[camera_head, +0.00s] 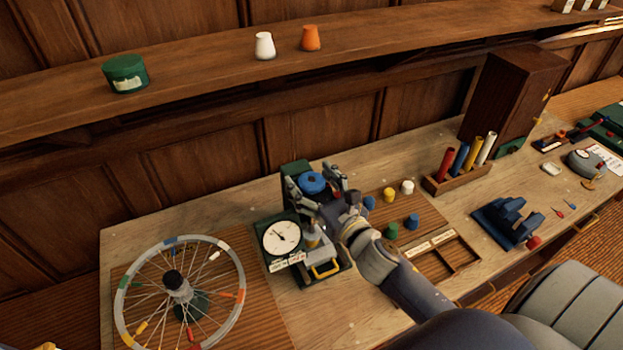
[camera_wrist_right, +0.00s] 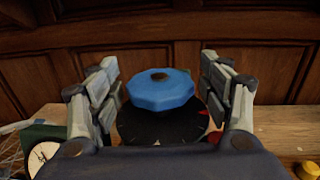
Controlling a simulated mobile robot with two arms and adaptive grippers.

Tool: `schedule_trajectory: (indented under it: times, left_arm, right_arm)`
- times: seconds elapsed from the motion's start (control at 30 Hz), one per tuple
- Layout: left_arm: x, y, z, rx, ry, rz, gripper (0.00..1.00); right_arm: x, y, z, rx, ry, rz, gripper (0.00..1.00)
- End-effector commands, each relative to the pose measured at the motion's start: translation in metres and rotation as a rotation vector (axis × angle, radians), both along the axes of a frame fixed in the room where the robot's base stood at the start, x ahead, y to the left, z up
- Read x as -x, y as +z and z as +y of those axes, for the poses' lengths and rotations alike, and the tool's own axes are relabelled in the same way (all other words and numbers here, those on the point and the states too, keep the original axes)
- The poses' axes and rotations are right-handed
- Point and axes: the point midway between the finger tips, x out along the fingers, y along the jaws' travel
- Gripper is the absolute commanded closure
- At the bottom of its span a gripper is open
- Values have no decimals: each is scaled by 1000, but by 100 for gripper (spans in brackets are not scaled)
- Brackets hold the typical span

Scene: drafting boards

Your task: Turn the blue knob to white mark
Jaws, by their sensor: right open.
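The blue knob (camera_head: 312,183) sits on top of a green device at the middle of the bench. In the right wrist view the knob (camera_wrist_right: 160,90) is a faceted blue disc with a small brown centre, above a round black dial (camera_wrist_right: 160,127). A bit of red shows at the dial's right side. My right gripper (camera_head: 314,187) is open, with one finger on each side of the knob. In the wrist view, gaps show between the fingers and the knob.
A white-faced gauge (camera_head: 282,237) stands just in front of the knob. A spoked wheel (camera_head: 237,275) lies to the left. Several small coloured pegs, including a green one (camera_head: 391,231), stand right of my right gripper. A wooden shelf (camera_head: 200,84) runs behind.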

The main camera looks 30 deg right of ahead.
Motion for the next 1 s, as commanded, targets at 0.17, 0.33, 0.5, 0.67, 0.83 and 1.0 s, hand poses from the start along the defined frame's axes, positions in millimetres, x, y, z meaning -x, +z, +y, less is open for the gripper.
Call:
schedule_trajectory:
  times: [0.17,0.33,0.5,0.67,0.83,1.0]
  left_arm:
    - [15,-1,1,-2,0,23,100]
    - [15,-1,1,-2,0,23,100]
    - [10,-1,1,-1,0,15,100]
    - [3,-1,0,0,0,4,100]
    - [2,-4,0,0,0,1,100]
    - [2,-11,0,0,0,2,100]
  right_arm:
    - [0,0,0,-1,0,0,33]
    - [0,0,0,-1,0,0,72]
    - [0,0,0,-1,0,0,73]
    - [0,0,0,1,13,0,73]
    - [0,-1,-1,3,59,0,73]
    - [0,-2,-1,8,143,1,73]
